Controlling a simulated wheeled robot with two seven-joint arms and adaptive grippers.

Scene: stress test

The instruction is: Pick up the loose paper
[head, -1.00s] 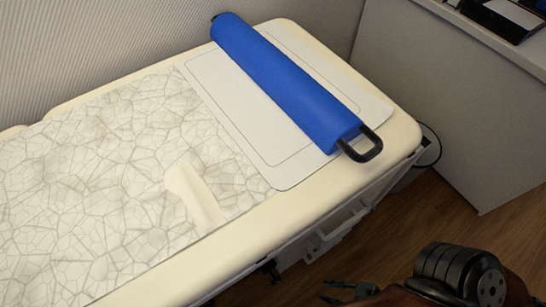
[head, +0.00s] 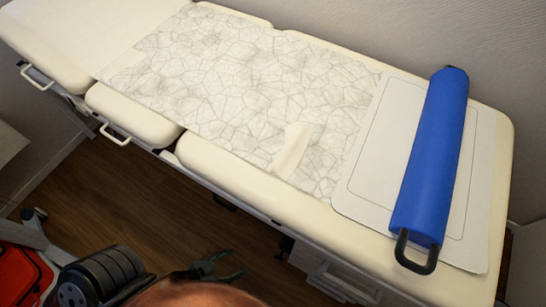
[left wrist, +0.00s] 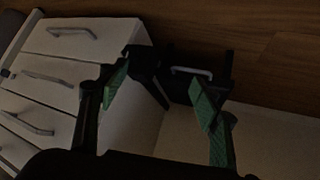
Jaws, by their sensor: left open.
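A small cream-white piece of loose paper (head: 293,150), slightly curled, lies near the front edge of the patterned sheet (head: 235,90) on the treatment couch (head: 235,170). My left gripper (head: 222,265) is low in front of the couch, over the floor, well apart from the paper. Its two fingers with green pads (left wrist: 160,98) are spread with nothing between them in the left wrist view. The paper does not show in that view. My right gripper is not in view.
A blue bolster with black handles (head: 432,160) lies on a pale mat (head: 368,170) at the couch's right end. White handles (head: 115,135) stick out from the couch's front side. A white drawer unit (left wrist: 75,70) shows in the left wrist view. Bare wooden floor (head: 130,205) lies in front.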

